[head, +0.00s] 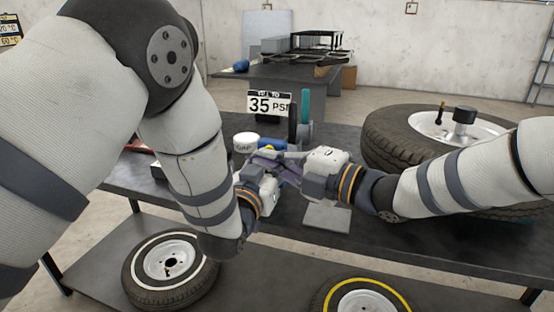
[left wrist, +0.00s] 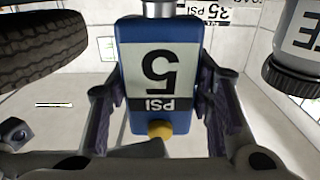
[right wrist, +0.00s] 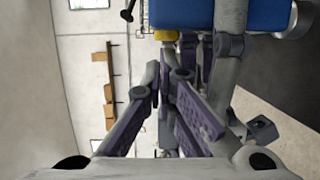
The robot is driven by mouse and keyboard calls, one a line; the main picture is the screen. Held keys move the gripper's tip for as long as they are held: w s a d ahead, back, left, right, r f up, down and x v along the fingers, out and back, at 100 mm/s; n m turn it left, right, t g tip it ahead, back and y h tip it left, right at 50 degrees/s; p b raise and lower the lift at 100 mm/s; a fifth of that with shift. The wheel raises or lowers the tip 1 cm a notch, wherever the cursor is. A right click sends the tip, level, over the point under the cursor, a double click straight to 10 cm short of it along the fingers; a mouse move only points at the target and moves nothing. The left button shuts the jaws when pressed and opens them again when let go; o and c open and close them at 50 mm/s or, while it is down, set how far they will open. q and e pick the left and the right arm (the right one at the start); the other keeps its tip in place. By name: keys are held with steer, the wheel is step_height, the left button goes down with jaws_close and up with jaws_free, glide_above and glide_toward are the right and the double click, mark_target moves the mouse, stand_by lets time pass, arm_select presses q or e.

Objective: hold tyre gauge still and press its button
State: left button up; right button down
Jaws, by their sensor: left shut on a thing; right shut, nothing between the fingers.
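The tyre gauge (left wrist: 155,30) is a blue block with a pale display that reads 5 PSI upside down in the left wrist view. Its yellow button (left wrist: 160,130) is on the end towards my left wrist. My left gripper (left wrist: 160,95) is shut on the gauge, one finger on each side. My right gripper (right wrist: 164,75) is shut and empty. In the right wrist view its fingertips are close below the yellow button (right wrist: 165,35) and the blue gauge (right wrist: 180,12). I cannot tell whether they touch the button. In the head view the two grippers meet and mostly hide the gauge.
A large tyre (head: 395,135) lies on the right of the dark table (head: 130,180). A grey plate (head: 327,217) lies in front. Two more tyres are on the lower shelf.

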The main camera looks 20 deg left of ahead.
arm_select(q)
steer(key=shift+f, duration=0.1)
arm_select(e)
steer(key=shift+w+d, duration=0.1)
steer(key=shift+w, duration=0.9)
